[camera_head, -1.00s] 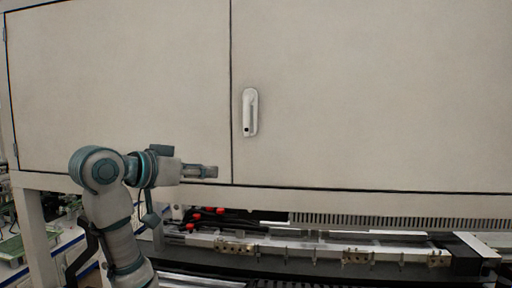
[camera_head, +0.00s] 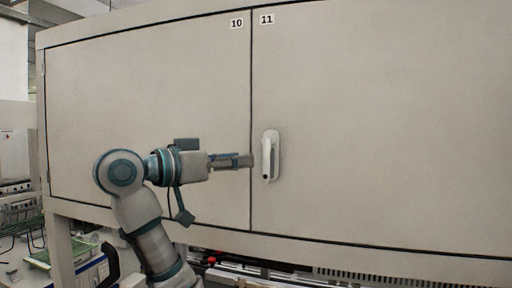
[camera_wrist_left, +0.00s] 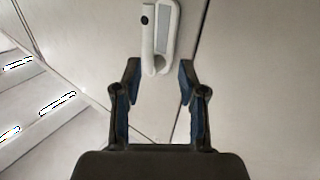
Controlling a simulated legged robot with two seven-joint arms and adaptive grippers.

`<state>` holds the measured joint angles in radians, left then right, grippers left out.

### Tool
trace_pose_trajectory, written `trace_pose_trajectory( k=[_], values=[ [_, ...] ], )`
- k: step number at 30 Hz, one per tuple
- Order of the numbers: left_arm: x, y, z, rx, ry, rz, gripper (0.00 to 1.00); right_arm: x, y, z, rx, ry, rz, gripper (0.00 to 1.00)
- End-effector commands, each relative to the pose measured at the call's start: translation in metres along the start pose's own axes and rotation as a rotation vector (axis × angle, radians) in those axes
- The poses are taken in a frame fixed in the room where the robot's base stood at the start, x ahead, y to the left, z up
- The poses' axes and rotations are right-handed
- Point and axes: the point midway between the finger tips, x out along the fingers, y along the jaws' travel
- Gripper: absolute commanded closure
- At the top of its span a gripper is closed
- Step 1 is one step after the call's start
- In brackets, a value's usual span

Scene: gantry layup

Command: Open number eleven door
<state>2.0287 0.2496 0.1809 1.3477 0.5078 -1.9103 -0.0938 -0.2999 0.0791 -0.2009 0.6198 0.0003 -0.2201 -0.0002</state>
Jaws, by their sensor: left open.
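The number eleven door (camera_head: 390,130) is a large beige cabinet panel with an "11" label (camera_head: 267,19) at its top left corner. It appears closed, flush along its seam with the neighbouring door. Its white handle (camera_head: 270,156) stands upright near the door's left edge. My left gripper (camera_head: 250,161) is just left of the handle in the head view. In the left wrist view the gripper (camera_wrist_left: 160,75) is open, and the lower end of the handle (camera_wrist_left: 157,40) lies between and just beyond its fingertips. I cannot tell whether they touch. My right gripper is not in view.
The number ten door (camera_head: 140,120) adjoins on the left and looks closed. Below the cabinet is machinery with rails (camera_head: 330,275). A workbench with a green board (camera_head: 65,252) stands at the lower left. The space before door eleven is clear.

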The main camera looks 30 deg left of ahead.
Motion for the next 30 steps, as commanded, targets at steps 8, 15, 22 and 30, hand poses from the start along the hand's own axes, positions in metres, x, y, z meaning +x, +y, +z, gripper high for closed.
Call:
trace_pose_trajectory(
  k=[8,15,22,30],
  values=[
    [0.044,0.008,-0.004,0.004,0.001,0.001,0.59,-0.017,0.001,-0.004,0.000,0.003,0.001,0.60],
    [0.053,0.000,-0.001,0.001,0.002,0.001,0.59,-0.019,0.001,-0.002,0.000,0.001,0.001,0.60],
    [0.053,-0.003,0.000,-0.001,0.002,0.000,0.74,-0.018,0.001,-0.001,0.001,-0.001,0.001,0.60],
    [0.052,-0.001,-0.001,-0.001,0.004,-0.003,1.00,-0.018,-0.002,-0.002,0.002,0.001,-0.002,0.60]
  ],
)
